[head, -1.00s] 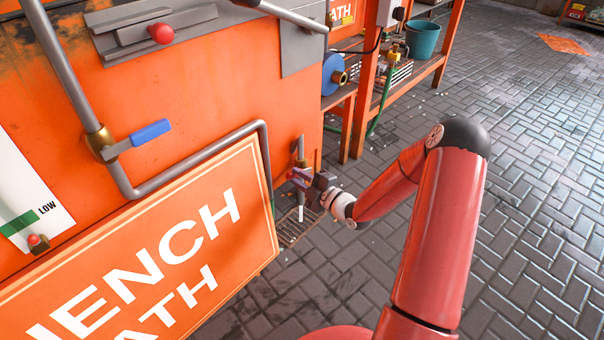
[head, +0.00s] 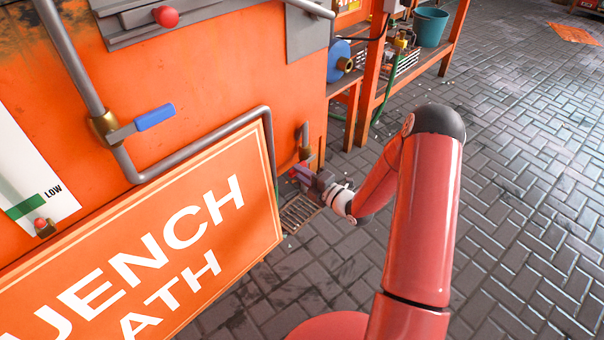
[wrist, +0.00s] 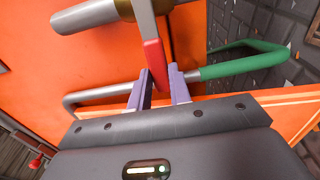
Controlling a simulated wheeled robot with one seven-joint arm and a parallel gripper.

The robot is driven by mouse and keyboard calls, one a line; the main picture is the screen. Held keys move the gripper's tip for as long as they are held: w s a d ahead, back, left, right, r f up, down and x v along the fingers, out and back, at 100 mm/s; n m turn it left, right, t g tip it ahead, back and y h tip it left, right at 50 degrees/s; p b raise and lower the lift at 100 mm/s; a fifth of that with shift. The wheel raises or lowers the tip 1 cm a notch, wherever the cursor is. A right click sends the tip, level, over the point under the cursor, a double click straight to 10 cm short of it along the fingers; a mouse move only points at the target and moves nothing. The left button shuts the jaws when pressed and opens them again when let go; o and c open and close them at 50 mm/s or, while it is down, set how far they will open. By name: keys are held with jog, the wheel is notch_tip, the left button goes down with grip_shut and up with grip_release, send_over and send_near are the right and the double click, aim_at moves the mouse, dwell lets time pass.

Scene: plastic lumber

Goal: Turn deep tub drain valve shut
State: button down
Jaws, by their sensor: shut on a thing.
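The drain valve sits low by the right end of the orange tub (head: 215,60), with a brass body (head: 303,156) on a short grey pipe. In the wrist view, its lever (wrist: 144,20) is grey with a red grip (wrist: 155,62). My gripper (head: 303,175) is at the valve in the head view. In the wrist view my gripper (wrist: 160,85) has its two purple-grey fingers on either side of the red grip, shut on it. The lever's exact angle is hard to read in the head view, as my gripper partly covers it.
A blue-handled valve (head: 155,117) is on the tub's front pipe. The orange sign (head: 165,240) stands close to the left of my gripper. A floor grate (head: 299,212) lies below. An orange rack (head: 378,70) stands behind. The brick floor (head: 520,200) at right is clear.

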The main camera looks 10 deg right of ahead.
jog(key=shift+f, duration=0.1)
jog(key=c, duration=1.3)
grip_release()
jog(key=v, duration=0.8)
jog(key=shift+w, duration=0.1)
